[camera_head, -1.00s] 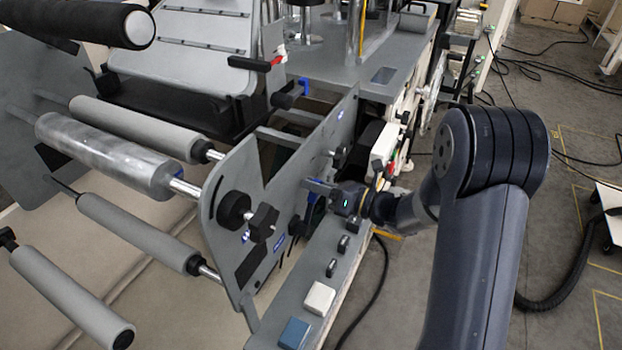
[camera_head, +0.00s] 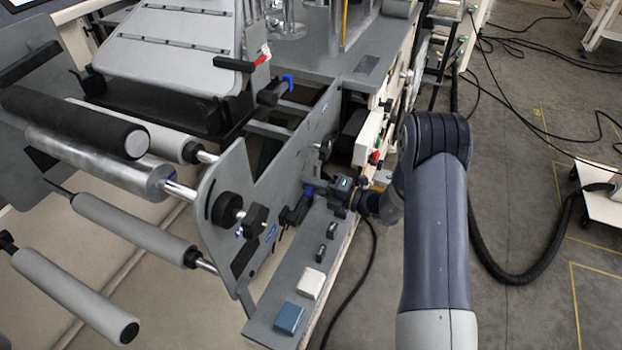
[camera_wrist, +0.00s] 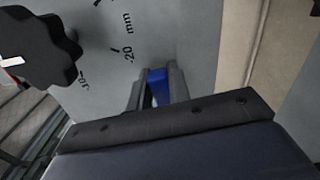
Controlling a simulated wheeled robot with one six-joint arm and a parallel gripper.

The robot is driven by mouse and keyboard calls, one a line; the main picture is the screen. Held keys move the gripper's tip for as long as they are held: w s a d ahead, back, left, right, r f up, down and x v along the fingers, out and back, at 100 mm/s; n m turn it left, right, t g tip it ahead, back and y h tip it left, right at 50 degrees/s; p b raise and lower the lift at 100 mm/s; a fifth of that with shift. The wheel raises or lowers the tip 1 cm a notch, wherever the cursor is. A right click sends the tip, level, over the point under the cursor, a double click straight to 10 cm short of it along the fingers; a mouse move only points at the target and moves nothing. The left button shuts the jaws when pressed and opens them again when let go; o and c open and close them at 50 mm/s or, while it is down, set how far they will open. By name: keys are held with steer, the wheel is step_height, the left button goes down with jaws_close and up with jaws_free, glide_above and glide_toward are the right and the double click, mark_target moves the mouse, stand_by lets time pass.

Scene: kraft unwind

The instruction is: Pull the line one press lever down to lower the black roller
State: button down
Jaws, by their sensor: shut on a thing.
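The black roller (camera_head: 75,122) lies at the left in the head view, close over the shiny metal roller (camera_head: 105,160) and partly covering it. Whether the two touch, I cannot tell. A lever with a blue grip (camera_head: 308,190) is at the machine's side plate, low and by the ledge. My gripper (camera_head: 312,187) is at this blue part, reaching in from the right. In the wrist view my gripper's fingers (camera_wrist: 157,90) are closed around a blue piece (camera_wrist: 158,88), the lever's grip. The fingers hide most of it.
A black knob (camera_wrist: 35,45) and a millimetre scale are close by in the wrist view. A second blue-tipped lever (camera_head: 289,80) and a red lever (camera_head: 263,58) are higher up. White (camera_head: 311,283) and blue (camera_head: 288,318) blocks sit on the ledge. Floor at right has cables.

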steer(key=shift+f+m, duration=0.85)
steer(key=shift+m, duration=0.05)
steer(key=shift+f, duration=0.1)
steer(key=c, duration=1.3)
jaws_free()
steer(key=shift+d, duration=0.15)
steer(key=v, duration=1)
steer(key=shift+s+d+b, duration=0.15)
steer(key=shift+d+b, duration=0.1)
steer(key=shift+b, duration=0.15)
